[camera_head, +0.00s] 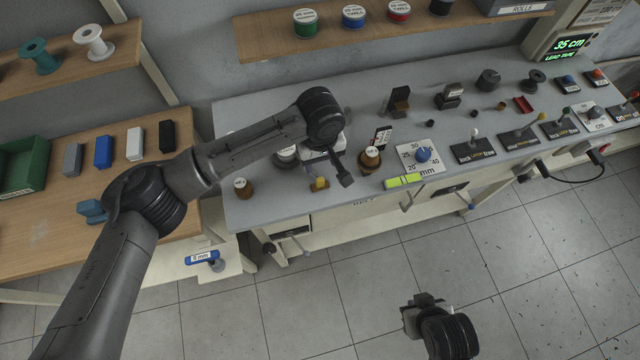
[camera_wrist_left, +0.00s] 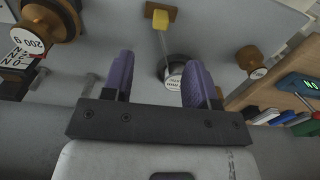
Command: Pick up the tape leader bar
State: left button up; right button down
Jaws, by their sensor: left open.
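A small yellow bar on a wooden block (camera_head: 319,184), which I take to be the tape leader bar, sits near the front left edge of the grey bench. In the left wrist view the yellow bar (camera_wrist_left: 161,20) is at the top, beyond the fingertips, with a pale strip running from it towards a labelled dark roll (camera_wrist_left: 176,72). My left gripper (camera_head: 328,166) is over the bench beside the bar; its purple-padded fingers (camera_wrist_left: 158,82) are apart and empty. My right gripper (camera_head: 418,308) is low over the floor, its jaws unclear.
A wooden-based knob weight (camera_head: 243,188) stands left of the bar, another weight (camera_head: 370,160) right of it. The wooden side table (camera_head: 60,235) adjoins on the left.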

aim_at(320, 179)
pick_arm(q)
jog(key=shift+s+f+b, duration=0.1)
jog(key=shift+f+b, duration=0.6)
jog(key=shift+f, duration=4.75)
jog(key=shift+c, duration=0.4)
grip_shut()
